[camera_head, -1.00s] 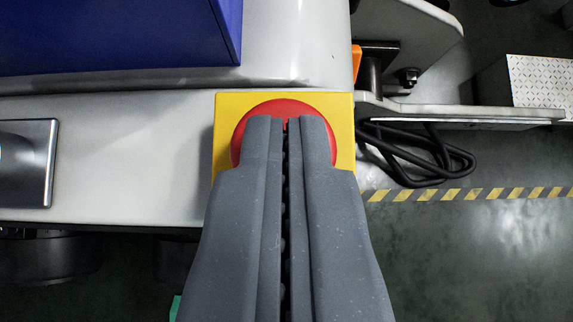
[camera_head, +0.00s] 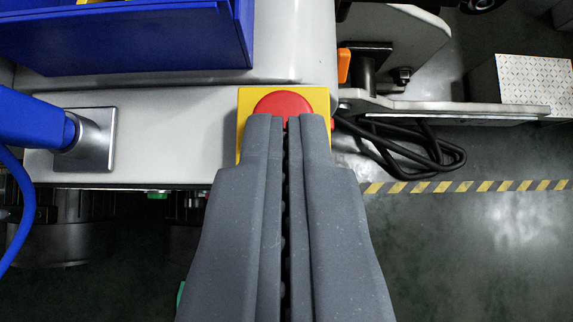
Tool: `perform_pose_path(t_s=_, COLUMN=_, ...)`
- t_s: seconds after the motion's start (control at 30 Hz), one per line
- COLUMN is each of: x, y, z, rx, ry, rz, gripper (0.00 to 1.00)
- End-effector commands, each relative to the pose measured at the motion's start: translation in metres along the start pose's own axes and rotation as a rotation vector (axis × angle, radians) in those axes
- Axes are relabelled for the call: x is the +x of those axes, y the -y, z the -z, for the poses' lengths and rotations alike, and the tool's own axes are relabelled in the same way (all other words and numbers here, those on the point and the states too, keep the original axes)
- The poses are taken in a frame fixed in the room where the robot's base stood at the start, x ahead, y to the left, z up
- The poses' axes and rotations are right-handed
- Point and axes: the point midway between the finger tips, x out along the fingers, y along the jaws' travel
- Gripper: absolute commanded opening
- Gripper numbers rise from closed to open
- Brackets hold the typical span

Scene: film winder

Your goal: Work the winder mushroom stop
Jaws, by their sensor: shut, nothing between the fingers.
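The mushroom stop is a round red button (camera_head: 283,102) on a yellow square box (camera_head: 245,98), fixed to the right end of the winder's pale grey bench (camera_head: 180,140). My gripper (camera_head: 287,118) is shut and empty. Its two dark grey fingers lie side by side, with their tips over the lower part of the red button in the picture. The fingers hide that part of the button and much of the box. I cannot tell whether the tips touch the button.
A blue bin (camera_head: 130,45) sits at the upper left. A blue handle-like part (camera_head: 35,120) meets a metal plate (camera_head: 97,140) at the left. Black cables (camera_head: 410,150) hang at the right, below a white bracket (camera_head: 460,110). Striped floor tape (camera_head: 470,186) and a patterned box (camera_head: 535,85) lie beyond.

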Motion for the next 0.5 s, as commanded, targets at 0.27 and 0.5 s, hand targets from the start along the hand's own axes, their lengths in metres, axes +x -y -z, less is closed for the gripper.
perform_pose_path(t_s=0.27, x=-0.046, y=0.001, z=0.0, rx=-0.001, ry=-0.001, rz=0.0, gripper=0.0)
perform_pose_path(t_s=0.5, x=-0.063, y=0.0, z=0.001, rx=-0.001, ry=-0.003, rz=-0.001, gripper=0.0)
